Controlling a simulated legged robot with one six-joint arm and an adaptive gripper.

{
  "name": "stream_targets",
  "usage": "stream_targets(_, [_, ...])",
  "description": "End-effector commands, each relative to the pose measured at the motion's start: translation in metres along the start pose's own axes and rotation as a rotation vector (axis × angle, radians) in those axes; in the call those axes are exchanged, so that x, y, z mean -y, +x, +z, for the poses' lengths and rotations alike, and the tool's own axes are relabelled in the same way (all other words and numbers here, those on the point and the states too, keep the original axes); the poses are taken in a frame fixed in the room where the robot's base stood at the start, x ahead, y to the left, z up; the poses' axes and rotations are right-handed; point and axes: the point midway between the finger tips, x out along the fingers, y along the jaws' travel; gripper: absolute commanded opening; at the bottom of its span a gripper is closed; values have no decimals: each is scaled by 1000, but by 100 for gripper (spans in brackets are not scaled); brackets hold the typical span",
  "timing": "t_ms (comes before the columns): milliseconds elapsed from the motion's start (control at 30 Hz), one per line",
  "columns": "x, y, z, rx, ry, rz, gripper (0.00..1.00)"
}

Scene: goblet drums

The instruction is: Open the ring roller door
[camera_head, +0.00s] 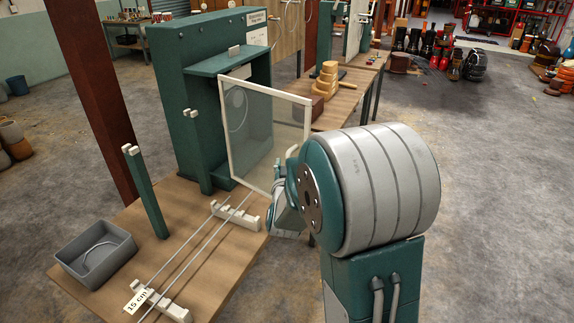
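The ring roller door is a clear panel in a pale frame (224,131). It stands at an angle in front of the green roller housing (179,105), and part of the housing's recess shows open to its left. A thin pale ring shape (237,106) shows in the recess, partly through the panel. My gripper (286,190) is close to the door's lower right corner, mostly hidden behind my large grey and teal arm joint. I cannot tell whether it touches the frame, and its fingers are not clear.
On the wooden bench (228,262) are two long rails on white supports (236,214), a green post (148,195) and a grey bin (94,252) with a thin curved piece inside. A red-brown column (88,80) stands behind. Open floor (490,190) lies to the right.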

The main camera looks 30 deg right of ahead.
Motion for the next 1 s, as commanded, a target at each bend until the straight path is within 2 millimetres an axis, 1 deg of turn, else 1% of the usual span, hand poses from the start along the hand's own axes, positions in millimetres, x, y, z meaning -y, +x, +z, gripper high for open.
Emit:
stream_targets(267, [1, -2, 1, 1, 0, -2, 54])
stream_targets(367, [2, -12, 1, 3, 0, -3, 54])
stream_targets(600, [2, -54, 1, 1, -1, -2, 54])
stream_targets(700, [2, -66, 2, 1, -1, -3, 54])
stream_targets(833, [1, -74, 2, 2, -1, -1, 54])
stream_targets(1000, [1, -75, 2, 2, -2, 0, 54])
